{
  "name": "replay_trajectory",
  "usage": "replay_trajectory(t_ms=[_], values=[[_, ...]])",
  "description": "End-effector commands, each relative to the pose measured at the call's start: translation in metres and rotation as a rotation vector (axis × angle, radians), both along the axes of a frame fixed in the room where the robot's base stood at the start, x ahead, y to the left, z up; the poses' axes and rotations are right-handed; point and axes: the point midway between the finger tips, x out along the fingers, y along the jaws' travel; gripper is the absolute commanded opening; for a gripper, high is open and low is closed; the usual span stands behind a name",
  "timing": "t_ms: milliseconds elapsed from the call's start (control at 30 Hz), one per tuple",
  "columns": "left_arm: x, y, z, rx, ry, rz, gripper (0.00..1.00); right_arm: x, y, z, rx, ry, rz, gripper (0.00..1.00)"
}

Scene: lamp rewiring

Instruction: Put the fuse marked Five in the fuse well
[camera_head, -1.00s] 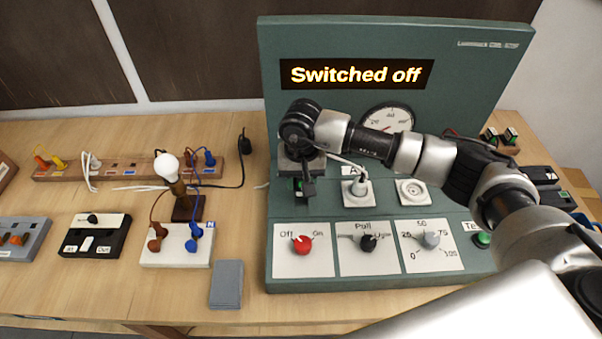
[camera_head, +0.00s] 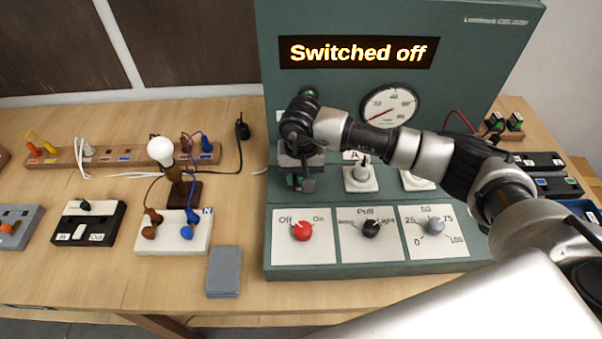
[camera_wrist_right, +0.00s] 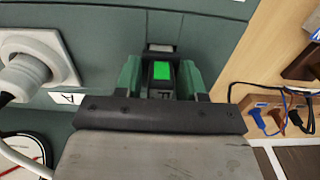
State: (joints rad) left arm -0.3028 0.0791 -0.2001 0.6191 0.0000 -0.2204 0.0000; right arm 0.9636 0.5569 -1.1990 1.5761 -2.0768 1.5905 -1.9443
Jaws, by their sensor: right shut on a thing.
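My right gripper (camera_head: 303,184) is over the left part of the green panel, its arm reaching in from the right. In the right wrist view, my right gripper (camera_wrist_right: 161,80) is shut on a dark fuse with a bright green face (camera_wrist_right: 161,70). The fuse's marking cannot be read. A grey and dark fitting (camera_wrist_right: 160,47) shows just beyond the fuse. I cannot tell whether it is the fuse well, or whether the fuse touches it. In the head view the gripper hides the fuse and the panel behind it. My left gripper is not in view.
The panel's display (camera_head: 358,52) reads "Switched off". A socket marked A (camera_head: 362,178) lies right of the gripper, with a red knob (camera_head: 302,231) below. More fuses (camera_head: 514,121) stand at the back right. A lamp (camera_head: 162,151) and wiring boards stand left.

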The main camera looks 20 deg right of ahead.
Motion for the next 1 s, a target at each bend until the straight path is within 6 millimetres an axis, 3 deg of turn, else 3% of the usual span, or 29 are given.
replay_trajectory(t_ms=[1000], values=[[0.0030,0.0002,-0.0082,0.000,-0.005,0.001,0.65,-0.0006,0.0001,0.0000,0.000,0.000,0.001,0.16]])
